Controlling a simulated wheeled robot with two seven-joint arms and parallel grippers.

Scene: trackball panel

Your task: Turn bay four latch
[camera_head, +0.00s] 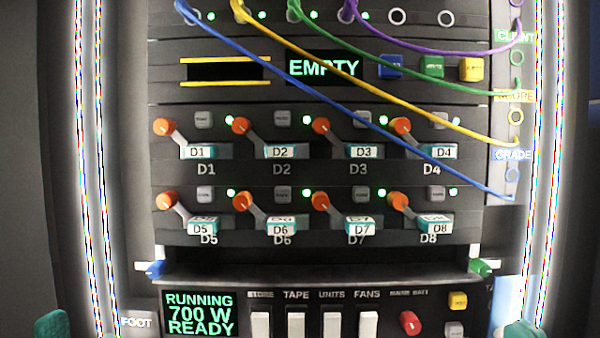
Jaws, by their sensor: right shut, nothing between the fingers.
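The bay four latch is an orange-knobbed lever (402,126) in the upper bay row. Its grey arm slants down and right toward the bay four drive, whose label D4 (440,152) faces me. A yellow cable and a blue cable cross close to this latch. My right gripper (524,330) shows only as a teal tip at the bottom right edge, shut and empty, well below and right of the latch. A teal piece of my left gripper (51,326) shows at the bottom left edge; its fingers are cut off. Neither gripper touches the latch.
Similar orange latches stand at the other bays, such as D3 (321,126) and D8 (402,200). A purple cable (420,52) hangs across the upper right. A dark shelf (320,271) juts out below the bays, above a panel of white sliders. The space before the bays is free of arms.

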